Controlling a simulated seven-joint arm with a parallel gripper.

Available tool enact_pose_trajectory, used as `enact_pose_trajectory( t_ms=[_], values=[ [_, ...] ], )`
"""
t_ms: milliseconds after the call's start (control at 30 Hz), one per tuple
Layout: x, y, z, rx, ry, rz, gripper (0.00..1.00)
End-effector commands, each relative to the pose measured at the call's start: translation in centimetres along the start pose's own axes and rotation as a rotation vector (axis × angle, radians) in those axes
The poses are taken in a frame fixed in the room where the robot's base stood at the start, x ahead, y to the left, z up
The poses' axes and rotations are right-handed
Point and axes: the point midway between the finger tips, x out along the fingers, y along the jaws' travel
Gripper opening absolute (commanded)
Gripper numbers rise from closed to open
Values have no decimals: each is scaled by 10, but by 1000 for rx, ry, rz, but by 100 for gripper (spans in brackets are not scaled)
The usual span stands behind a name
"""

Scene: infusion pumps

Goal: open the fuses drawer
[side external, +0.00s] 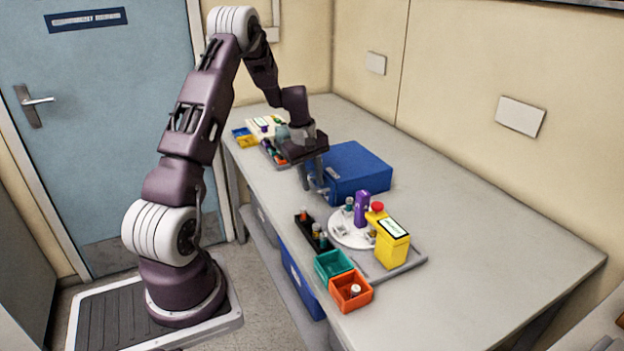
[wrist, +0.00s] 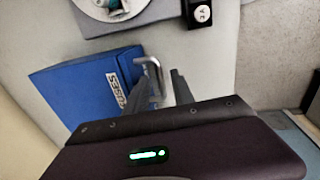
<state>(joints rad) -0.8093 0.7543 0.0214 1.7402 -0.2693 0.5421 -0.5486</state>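A blue drawer unit (side external: 352,168) stands on the bench. In the wrist view, the blue unit (wrist: 85,85) carries a white label (wrist: 116,90) reading FUSES and a grey bar handle (wrist: 150,66) on its front. The drawer looks shut. My gripper (side external: 311,180) is at the front of the unit, by the handle. In the wrist view, my gripper (wrist: 160,76) has its two fingers apart, with the handle's outer part reaching between or just past them. I cannot tell whether either finger touches the handle.
A white round tray (side external: 350,234) holds a purple item, vials and small parts. A yellow device (side external: 391,244) stands beside it. Green (side external: 333,264) and orange (side external: 350,291) bins and a black vial rack (side external: 311,232) line the front edge. The right of the bench is clear.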

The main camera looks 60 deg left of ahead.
Motion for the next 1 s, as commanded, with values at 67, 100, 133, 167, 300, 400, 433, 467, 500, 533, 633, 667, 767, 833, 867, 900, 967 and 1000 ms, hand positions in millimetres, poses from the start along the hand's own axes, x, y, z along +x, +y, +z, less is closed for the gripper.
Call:
enact_pose_trajectory(
  t_ms=[67, 100, 133, 167, 300, 400, 433, 467, 500, 533, 633, 667, 767, 833, 867, 900, 967, 1000],
  values=[
    [0, 0, 0, 0, 0, 0, 12],
    [0, 0, 0, 0, 0, 0, 4],
    [0, 0, 0, 0, 0, 0, 0],
    [0, 0, 0, 0, 0, 0, 0],
    [0, 0, 0, 1, 0, 0, 0],
    [0, 0, 0, 1, 0, 0, 0],
    [0, 0, 0, 1, 0, 0, 0],
    [0, 0, 0, 1, 0, 0, 0],
    [-1, 0, 0, 1, 0, 0, 0],
    [-1, 0, 0, 1, 0, 0, 0],
    [-1, 0, 0, 1, 0, 0, 0],
    [-1, 0, 0, 1, 0, 0, 0],
    [-1, 0, 0, 1, 0, 1, 0],
    [-1, 0, 0, 1, 0, 1, 0],
    [-1, 0, 0, 1, 0, 1, 0],
    [-1, 0, 0, 1, 0, 1, 0],
    [-1, 0, 0, 1, 0, 1, 0],
    [-1, 0, 0, 1, 0, 1, 0]
  ],
)
